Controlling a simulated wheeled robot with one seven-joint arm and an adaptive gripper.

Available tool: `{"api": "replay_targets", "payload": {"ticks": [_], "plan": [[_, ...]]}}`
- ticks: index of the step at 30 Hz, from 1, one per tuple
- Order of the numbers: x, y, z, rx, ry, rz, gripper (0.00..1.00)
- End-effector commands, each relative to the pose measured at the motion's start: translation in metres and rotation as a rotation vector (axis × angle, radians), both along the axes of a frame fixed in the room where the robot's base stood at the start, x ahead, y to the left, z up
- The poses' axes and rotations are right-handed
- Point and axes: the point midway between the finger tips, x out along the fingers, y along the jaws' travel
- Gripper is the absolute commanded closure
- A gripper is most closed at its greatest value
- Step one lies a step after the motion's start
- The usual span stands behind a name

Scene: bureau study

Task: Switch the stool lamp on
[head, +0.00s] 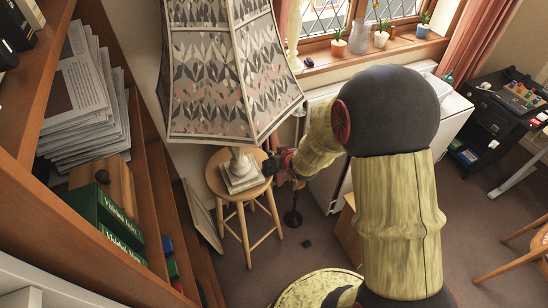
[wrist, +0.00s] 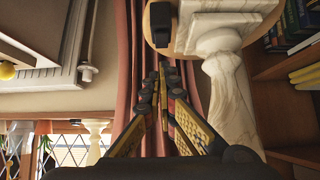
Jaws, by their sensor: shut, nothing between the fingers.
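The stool lamp (head: 232,75) has a large patterned shade and a pale stone base (head: 241,172). It stands on a round wooden stool (head: 217,186); the shade shows no clear glow. In the wrist view the marbled base and stem (wrist: 232,90) are at upper right, by the stool top (wrist: 153,22). A small dark block (wrist: 165,38) sits at the stool top beside the base; I cannot tell if it is the switch. My gripper (head: 275,163) is at the stool's right edge. In the wrist view its fingertips (wrist: 163,72) are together and empty, just below the dark block.
A bookshelf with stacked papers (head: 85,95) and green boxes (head: 107,222) stands at left. A windowsill (head: 370,58) with pots is behind. A white cabinet (head: 455,118) and black drawer unit (head: 492,115) are at right. Open carpet (head: 300,250) lies before the stool.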

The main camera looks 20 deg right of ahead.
Motion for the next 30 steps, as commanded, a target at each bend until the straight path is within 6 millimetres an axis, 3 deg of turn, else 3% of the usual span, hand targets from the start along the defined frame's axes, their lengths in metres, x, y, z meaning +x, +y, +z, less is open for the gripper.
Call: {"api": "replay_targets", "payload": {"ticks": [6, 12, 26, 30], "plan": [[-0.038, 0.000, 0.031, -0.001, -0.003, -0.001, 1.00], [-0.059, 0.000, 0.045, 0.000, -0.003, 0.000, 1.00], [-0.066, 0.000, 0.047, 0.000, -0.002, 0.001, 1.00], [-0.063, 0.010, 0.046, -0.003, -0.010, 0.022, 1.00]]}}
